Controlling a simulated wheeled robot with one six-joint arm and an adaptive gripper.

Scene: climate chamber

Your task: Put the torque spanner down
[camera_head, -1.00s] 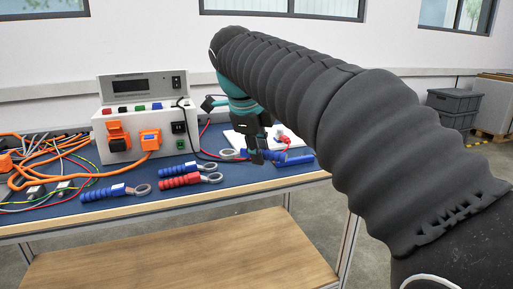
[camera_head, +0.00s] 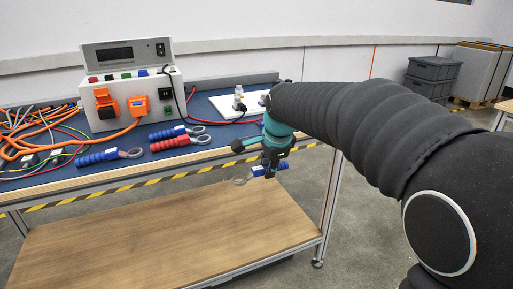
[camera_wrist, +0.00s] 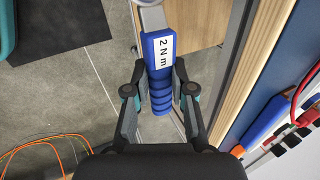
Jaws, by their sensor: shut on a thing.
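My gripper (camera_head: 270,172) is shut on a blue-handled torque spanner (camera_head: 283,165). In the wrist view the spanner (camera_wrist: 160,55) lies between the fingers of the gripper (camera_wrist: 158,72), with a white label reading "2 N m"; its metal shaft runs off the top edge. In the head view its ring end (camera_head: 240,181) points left. The spanner is held clear of the bench (camera_head: 215,158), in front of its front edge, with the lower shelf and floor beneath. Two other blue-handled spanners (camera_head: 97,157) (camera_head: 168,133) and a red-handled one (camera_head: 172,144) lie on the bench.
A white test box (camera_head: 130,98) with orange plugs stands at the back, with tangled cables (camera_head: 40,143) to its left. A white board (camera_head: 222,105) with small fittings lies near the arm. The wooden lower shelf (camera_head: 170,235) is bare. Grey crates (camera_head: 430,78) stand at right.

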